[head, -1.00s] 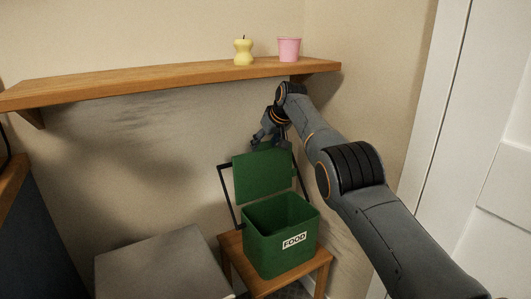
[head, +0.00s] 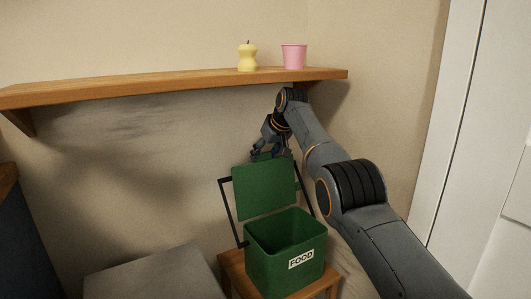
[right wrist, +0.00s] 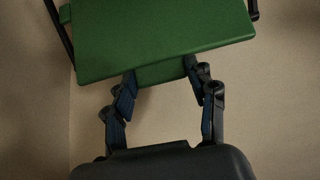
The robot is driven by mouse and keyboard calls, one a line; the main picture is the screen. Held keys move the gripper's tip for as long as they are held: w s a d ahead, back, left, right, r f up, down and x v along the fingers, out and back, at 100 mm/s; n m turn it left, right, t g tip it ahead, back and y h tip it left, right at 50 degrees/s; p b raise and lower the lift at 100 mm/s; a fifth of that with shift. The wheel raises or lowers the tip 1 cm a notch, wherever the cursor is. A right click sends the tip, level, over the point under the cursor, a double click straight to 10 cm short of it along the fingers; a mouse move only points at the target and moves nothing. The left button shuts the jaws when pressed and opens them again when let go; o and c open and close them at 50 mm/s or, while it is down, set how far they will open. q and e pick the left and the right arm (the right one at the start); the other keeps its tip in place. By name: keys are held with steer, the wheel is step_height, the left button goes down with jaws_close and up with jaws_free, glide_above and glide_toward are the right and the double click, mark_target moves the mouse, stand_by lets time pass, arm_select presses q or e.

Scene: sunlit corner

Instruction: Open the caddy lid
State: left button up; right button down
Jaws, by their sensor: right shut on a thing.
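The green caddy (head: 285,262), with a white FOOD label, stands on a small wooden stool (head: 231,268). Its green lid (head: 264,192) stands up at the back, and the caddy's mouth is open. A black handle frame shows at both sides of the lid. My right gripper (head: 268,153) is at the top edge of the raised lid. In the right wrist view its fingers (right wrist: 162,78) are on either side of a green tab (right wrist: 160,72) at the lid's edge, shut on it. My left gripper is not in view.
A grey-topped block (head: 155,275) stands left of the stool. A white door (head: 475,150) is at right.

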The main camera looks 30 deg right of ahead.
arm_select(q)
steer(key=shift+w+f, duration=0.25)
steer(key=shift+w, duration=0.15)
arm_select(e)
steer(key=shift+w+a+r, duration=0.15)
steer(key=shift+w+r, duration=0.15)
steer(key=shift+w, duration=0.25)
steer(key=c, duration=0.7)
jaws_free()
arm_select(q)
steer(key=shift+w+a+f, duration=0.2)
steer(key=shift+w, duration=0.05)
arm_select(e)
steer(key=shift+o, duration=1.3)
steer(key=shift+w+a+f, duration=0.15)
steer(key=shift+w+f, duration=0.25)
steer(key=shift+s, duration=0.25)
steer(key=shift+s+r, duration=0.2)
steer(key=shift+r, duration=0.25)
steer(key=shift+s+d+r, duration=0.1)
steer(key=shift+s+d, duration=0.1)
steer(key=shift+s, duration=0.2)
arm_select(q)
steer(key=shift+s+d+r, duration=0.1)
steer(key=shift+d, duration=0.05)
arm_select(e)
steer(key=s, duration=1.1)
steer(key=shift+s+d, duration=0.2)
steer(key=shift+d, duration=0.25)
